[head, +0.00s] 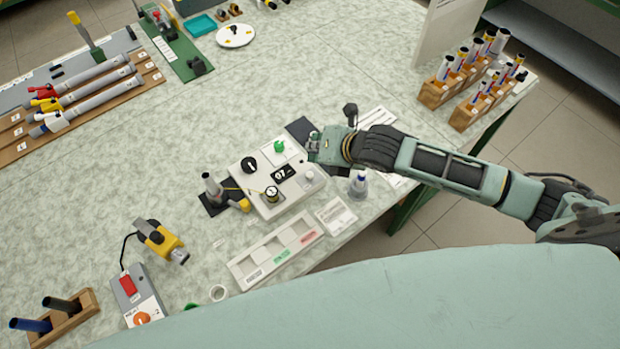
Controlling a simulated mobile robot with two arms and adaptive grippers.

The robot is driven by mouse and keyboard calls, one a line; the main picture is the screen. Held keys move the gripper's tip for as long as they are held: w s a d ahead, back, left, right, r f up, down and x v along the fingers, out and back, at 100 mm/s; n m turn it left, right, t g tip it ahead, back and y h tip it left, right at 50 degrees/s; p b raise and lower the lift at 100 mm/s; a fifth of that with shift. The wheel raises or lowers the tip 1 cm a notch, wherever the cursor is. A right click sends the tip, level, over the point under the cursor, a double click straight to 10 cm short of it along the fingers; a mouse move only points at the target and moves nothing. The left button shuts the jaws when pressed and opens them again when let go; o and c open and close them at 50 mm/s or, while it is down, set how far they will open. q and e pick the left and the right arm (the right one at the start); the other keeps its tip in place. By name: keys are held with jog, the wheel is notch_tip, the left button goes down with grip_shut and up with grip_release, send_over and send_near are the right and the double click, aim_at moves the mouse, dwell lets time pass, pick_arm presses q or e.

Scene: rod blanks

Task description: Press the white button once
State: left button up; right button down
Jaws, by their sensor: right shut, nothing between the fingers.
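A pale control box (262,203) stands on the bench near the middle of the head view. It carries a black knob (249,164), a green button (280,146), a small display (283,173) and a round dial (271,193). A small round white button (310,175) sits at its right end. My right gripper (316,146) comes in from the right and is shut and empty, by the far right corner of the box. In the picture it is just above the white button, apart from it. Its fingertips are small and hard to make out. My left gripper is out of view.
A grey cone-shaped piece (358,186) stands right of the box, and a labelled tray (276,253) lies in front. A yellow tool (160,239) and a red-switch box (133,290) are at left. Wooden racks (436,94) hold tubes at far right. Bench between is largely clear.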

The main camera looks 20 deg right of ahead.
aim_at(310, 175)
notch_tip(310, 175, down, 3)
jog(key=shift+w+f+b, duration=0.1)
jog(key=shift+f+b, duration=0.1)
jog(key=shift+b, duration=1)
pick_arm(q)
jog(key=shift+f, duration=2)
pick_arm(e)
jog(key=shift+f, duration=0.8)
jog(key=shift+f, duration=0.15)
jog(key=shift+f, duration=0.3)
pick_arm(q)
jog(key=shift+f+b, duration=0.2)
jog(key=shift+b, duration=0.2)
pick_arm(e)
jog(key=shift+f, duration=0.55)
pick_arm(q)
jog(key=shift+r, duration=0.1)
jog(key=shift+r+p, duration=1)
jog(key=shift+p, duration=0.1)
pick_arm(e)
jog(key=shift+r, duration=1)
